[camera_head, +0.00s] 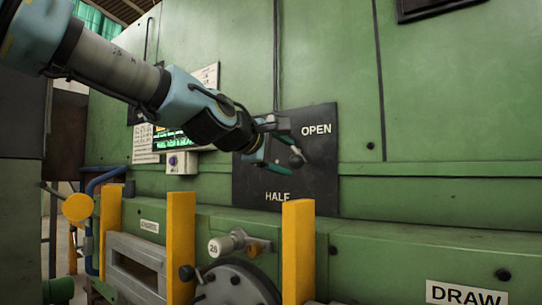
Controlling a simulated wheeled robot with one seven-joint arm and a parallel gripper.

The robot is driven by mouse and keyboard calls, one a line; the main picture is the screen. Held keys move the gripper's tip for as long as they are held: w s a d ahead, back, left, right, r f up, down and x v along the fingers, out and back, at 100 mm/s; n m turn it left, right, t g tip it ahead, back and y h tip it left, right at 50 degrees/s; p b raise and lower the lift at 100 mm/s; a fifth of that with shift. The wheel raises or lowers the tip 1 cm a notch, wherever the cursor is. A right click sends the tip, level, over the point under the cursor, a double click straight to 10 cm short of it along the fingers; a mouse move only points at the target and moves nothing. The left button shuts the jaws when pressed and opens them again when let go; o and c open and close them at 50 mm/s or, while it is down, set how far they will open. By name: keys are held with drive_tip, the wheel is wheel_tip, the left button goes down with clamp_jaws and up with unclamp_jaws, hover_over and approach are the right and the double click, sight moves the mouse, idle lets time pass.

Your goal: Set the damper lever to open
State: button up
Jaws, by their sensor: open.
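The dark damper plate (324,180) is fixed to the green furnace wall, with the word OPEN at its upper right and HALF along its bottom. A third word cannot be seen; my arm covers the plate's left part. A dark round lever knob (296,160) shows below OPEN and above HALF, at the plate's middle. Most of the lever's arm is hidden behind my gripper. My gripper (287,146) is open in front of the plate, with one finger above the knob and one beside or just below it. I cannot tell whether either finger touches it.
Yellow posts (298,250) stand up in front of the wall below the plate. A dark round wheel (235,286) and a tag marked 26 (221,246) are between them. A DRAW label (466,294) is at lower right. A small box with a purple button (182,163) is left. The wall right of the plate is mostly clear.

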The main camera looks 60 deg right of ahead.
drive_tip(key=shift+a+r+b, duration=0.2)
drive_tip(key=shift+a+b, duration=0.1)
drive_tip(key=shift+a, duration=0.6)
drive_tip(key=shift+a+r+b, duration=0.15)
drive_tip(key=shift+a+b, duration=0.15)
drive_tip(key=shift+a, duration=0.6)
drive_tip(key=shift+a+r+b, duration=0.2)
drive_tip(key=shift+a+b, duration=0.1)
drive_tip(key=shift+a, duration=0.6)
